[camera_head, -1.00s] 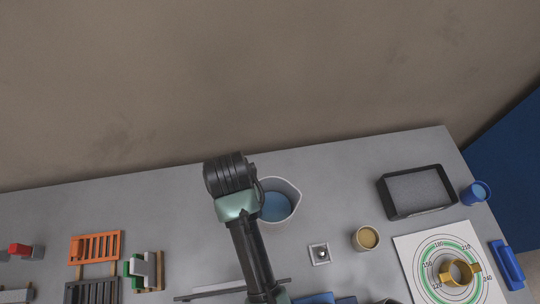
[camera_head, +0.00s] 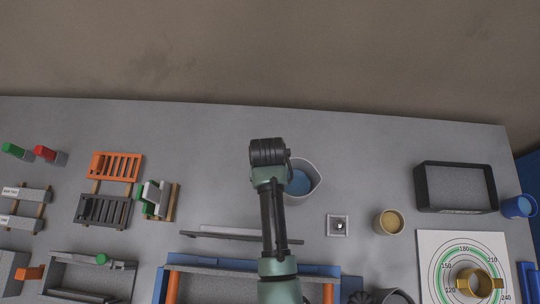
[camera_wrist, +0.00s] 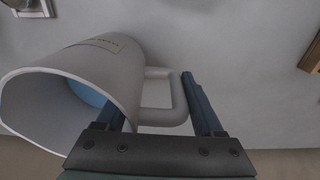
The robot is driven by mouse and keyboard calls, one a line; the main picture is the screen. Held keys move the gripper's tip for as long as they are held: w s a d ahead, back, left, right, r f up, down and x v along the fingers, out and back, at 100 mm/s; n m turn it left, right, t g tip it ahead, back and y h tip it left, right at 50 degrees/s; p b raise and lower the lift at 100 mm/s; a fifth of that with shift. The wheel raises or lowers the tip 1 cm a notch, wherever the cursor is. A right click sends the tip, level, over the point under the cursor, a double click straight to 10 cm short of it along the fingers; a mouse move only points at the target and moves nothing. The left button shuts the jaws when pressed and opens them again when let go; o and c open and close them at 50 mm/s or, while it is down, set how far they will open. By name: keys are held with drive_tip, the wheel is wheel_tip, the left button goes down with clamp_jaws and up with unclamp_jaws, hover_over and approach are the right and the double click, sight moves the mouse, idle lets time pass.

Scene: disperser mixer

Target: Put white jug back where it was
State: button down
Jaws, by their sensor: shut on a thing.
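The white jug (camera_head: 312,181) stands near the back middle of the grey table, with blue contents (camera_head: 299,183) showing inside. In the wrist view the jug (camera_wrist: 101,68) is on the left and its handle (camera_wrist: 160,95) reaches between the fingers. My gripper (camera_wrist: 192,92) is shut on the handle. In the head view my arm covers the gripper and the jug's left side. I cannot tell whether the jug's base touches the table.
Right of the jug are a small square plate with a knob (camera_head: 338,226), a tan cup (camera_head: 388,223) and a black tray (camera_head: 456,188). Orange (camera_head: 117,166) and black (camera_head: 103,211) racks lie to the left. A grey bar (camera_head: 215,234) lies in front. The back edge is clear.

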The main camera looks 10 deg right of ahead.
drive_tip(key=shift+w+f, duration=0.1)
drive_tip(key=shift+f, duration=1.05)
drive_tip(key=shift+f, duration=0.2)
unclamp_jaws()
drive_tip(key=shift+r, duration=0.15)
